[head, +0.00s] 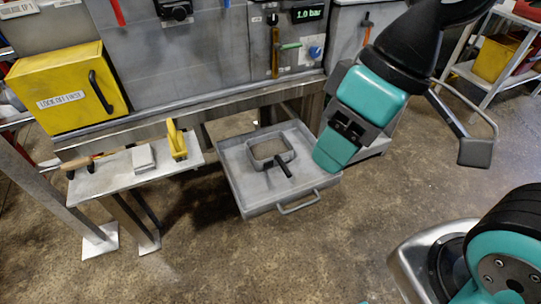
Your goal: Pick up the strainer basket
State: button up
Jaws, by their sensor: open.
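The strainer basket (288,158) is a small grey rectangular frame with a brownish mesh-like middle and a dark handle pointing toward the front right. It sits inside a grey square drawer tray (242,190), which is pulled out below the machine and has a bar handle at its front. My gripper (337,143), teal and dark grey, is open and hangs above the tray's right side, to the right of the basket and apart from it. The gap between its fingers is mostly hidden by its own body.
A metal side shelf (110,185) at left holds a wooden-handled tool (88,162), a pale block (143,158) and a yellow-handled tool (177,140). A yellow box (70,90) is on the machine front. A rack (510,90) stands at right. Floor in front is clear.

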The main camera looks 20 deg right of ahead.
aim_at(267, 151)
jog(key=i, duration=0.75)
jog(key=u, duration=3.8)
jog(key=i, duration=1.7)
jog(key=z, duration=0.25)
jog(key=k, duration=2.4)
